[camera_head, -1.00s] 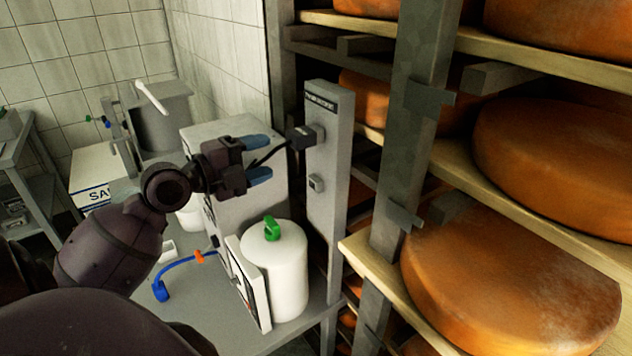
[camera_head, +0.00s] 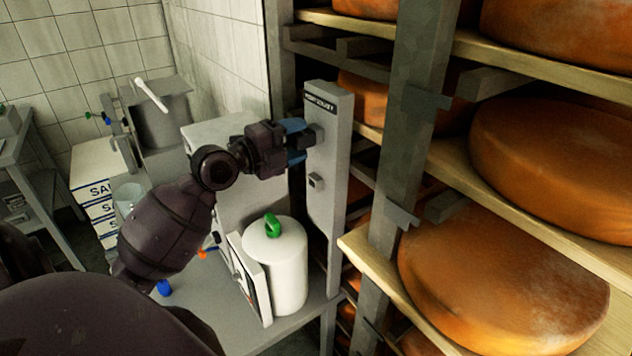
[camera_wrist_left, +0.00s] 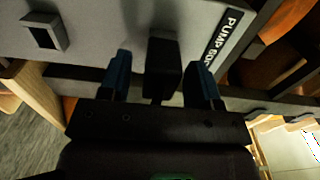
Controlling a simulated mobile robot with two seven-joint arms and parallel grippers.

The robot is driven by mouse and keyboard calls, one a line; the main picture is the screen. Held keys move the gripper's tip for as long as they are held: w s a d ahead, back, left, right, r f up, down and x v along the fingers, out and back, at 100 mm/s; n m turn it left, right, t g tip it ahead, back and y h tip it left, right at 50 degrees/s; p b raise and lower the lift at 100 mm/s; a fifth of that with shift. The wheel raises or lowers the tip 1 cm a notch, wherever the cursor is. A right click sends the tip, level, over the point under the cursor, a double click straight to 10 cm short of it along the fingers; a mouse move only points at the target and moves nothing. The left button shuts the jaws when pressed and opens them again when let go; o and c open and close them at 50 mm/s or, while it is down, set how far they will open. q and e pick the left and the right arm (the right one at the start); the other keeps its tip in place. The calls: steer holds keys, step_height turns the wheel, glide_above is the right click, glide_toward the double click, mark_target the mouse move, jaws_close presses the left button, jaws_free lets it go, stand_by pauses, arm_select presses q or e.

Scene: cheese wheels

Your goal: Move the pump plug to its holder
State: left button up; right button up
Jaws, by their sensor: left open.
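The black pump plug (camera_wrist_left: 163,68) sits at the upper part of the upright grey panel (camera_head: 327,150), by a label whose readable part begins "PUMP". In the head view the plug is mostly hidden by my left gripper (camera_head: 299,142). In the left wrist view, the left gripper's blue fingers (camera_wrist_left: 160,80) stand open on either side of the plug, with a visible gap at each side. A small square grey fitting with a dark opening (camera_head: 316,181) is lower on the panel; it also shows in the left wrist view (camera_wrist_left: 44,35). I cannot tell whether it is the holder. My right gripper is out of view.
A white canister (camera_head: 278,275) with a green top stands on the grey table below my left arm. A grey box (camera_head: 228,200) is behind the arm. Wooden shelves with large orange cheese wheels (camera_head: 500,280) fill the right side, close to the panel.

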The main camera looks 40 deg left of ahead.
arm_select(q)
steer(key=shift+w, duration=0.1)
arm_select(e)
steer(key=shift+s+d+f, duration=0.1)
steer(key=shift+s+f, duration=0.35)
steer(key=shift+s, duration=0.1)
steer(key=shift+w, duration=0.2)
arm_select(q)
steer(key=shift+c, duration=0.4)
steer(key=c, duration=0.9)
steer(key=shift+f+b, duration=0.1)
steer(key=shift+b, duration=0.25)
steer(key=shift+c, duration=0.2)
steer(key=shift+s+a, duration=0.15)
steer(key=shift+s, duration=0.5)
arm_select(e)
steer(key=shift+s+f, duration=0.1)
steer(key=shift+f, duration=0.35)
